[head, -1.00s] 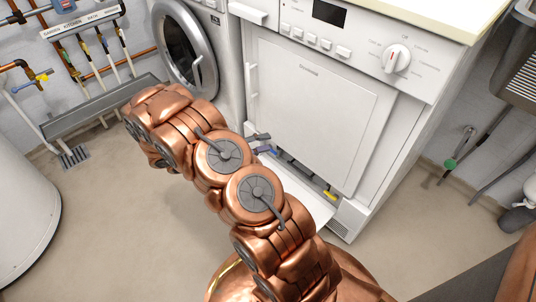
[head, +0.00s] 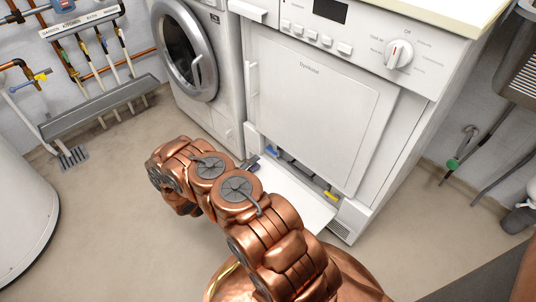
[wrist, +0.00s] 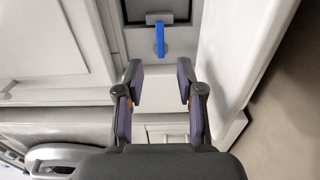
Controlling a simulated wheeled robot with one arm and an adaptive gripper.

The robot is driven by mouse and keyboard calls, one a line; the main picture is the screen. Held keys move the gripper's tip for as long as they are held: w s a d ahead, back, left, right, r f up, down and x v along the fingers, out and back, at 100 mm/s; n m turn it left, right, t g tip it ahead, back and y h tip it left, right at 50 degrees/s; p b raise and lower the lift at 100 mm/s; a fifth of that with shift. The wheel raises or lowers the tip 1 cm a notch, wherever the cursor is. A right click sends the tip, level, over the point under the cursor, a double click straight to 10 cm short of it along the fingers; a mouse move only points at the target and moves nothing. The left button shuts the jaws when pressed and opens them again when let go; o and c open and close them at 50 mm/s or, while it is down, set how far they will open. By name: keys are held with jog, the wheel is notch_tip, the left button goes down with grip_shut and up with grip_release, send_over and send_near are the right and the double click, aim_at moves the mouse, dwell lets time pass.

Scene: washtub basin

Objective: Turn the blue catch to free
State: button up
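The blue catch (wrist: 160,40) is a small lever in a recess, pointing down the picture in the wrist view, beside a grey part. In the head view the blue catch (head: 272,152) shows small at the left end of the open low compartment of the white machine. My gripper (wrist: 160,80) is open and empty, its two fingers apart, with the catch beyond the gap between the tips and not touched. In the head view my gripper (head: 250,163) is partly hidden by my arm, just left of and below the catch.
The compartment's white flap (head: 300,200) hangs open in front of the machine, below my gripper's level of view. A yellow piece (head: 331,196) sits at the compartment's right end. The washing machine (head: 200,70) stands to the left.

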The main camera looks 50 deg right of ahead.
aim_at(271, 151)
jog(key=d+b, duration=0.1)
jog(key=d, duration=0.2)
jog(key=d+b, duration=0.1)
jog(key=d, duration=0.2)
jog(key=shift+s+f+b, duration=0.1)
jog(key=shift+f+b, duration=0.1)
jog(key=shift+b, duration=0.15)
jog(key=shift+d+r, duration=0.15)
jog(key=shift+d, duration=0.75)
grip_shut()
